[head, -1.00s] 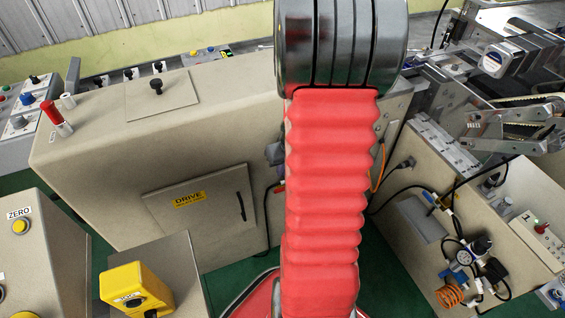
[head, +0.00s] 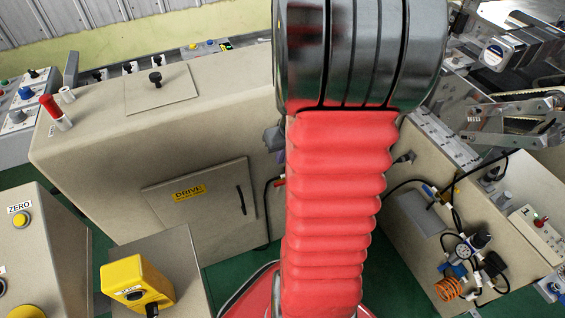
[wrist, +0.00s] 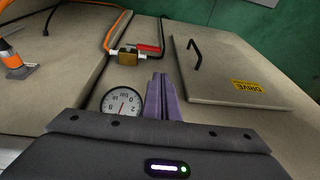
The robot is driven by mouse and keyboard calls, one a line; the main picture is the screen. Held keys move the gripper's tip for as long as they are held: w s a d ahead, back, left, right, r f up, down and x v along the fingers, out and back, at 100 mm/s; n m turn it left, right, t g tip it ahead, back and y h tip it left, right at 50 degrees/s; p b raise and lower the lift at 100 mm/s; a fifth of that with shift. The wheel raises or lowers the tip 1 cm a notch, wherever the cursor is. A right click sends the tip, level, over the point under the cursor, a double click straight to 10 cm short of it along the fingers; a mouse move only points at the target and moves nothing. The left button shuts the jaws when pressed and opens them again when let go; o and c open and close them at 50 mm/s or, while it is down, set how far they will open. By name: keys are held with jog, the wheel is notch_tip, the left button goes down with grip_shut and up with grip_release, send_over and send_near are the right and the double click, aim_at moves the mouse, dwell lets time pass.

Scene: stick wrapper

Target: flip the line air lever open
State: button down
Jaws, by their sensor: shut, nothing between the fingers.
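The line air lever (wrist: 147,47) is a small red handle on a brass valve (wrist: 130,58) in the wrist view, upper centre-left. It points right from the valve, lying roughly flat across it. An orange hose (wrist: 112,30) and a black hose (wrist: 162,35) run up from the valve. My gripper (wrist: 159,77) shows as two purple fingers, shut together and empty, below and right of the valve and apart from the lever in the picture.
A round pressure gauge (wrist: 122,102) sits left of the fingers, partly hidden by my gripper's body. The drive cabinet door (wrist: 235,75), with a black handle (wrist: 194,53), lies to the right. An orange-and-grey object (wrist: 12,60) is at the far left. Bare beige panel surrounds the valve.

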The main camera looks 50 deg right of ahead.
jog(key=w+a+r+n+t, duration=0.1)
jog(key=w+a+r+n, duration=0.2)
jog(key=a+r, duration=1.1)
jog(key=s+a+r+n, duration=0.1)
jog(key=s+a+r, duration=0.2)
jog(key=a, duration=0.4)
jog(key=s+a+r+t, duration=0.1)
jog(key=s+a+r, duration=0.2)
jog(key=s+a, duration=0.2)
jog(key=a, duration=0.3)
jog(key=shift+a+r+n+y, duration=0.15)
jog(key=shift+a+n+y, duration=0.1)
jog(key=shift+n+y, duration=0.15)
jog(key=shift+s, duration=0.1)
jog(key=shift+d, duration=0.1)
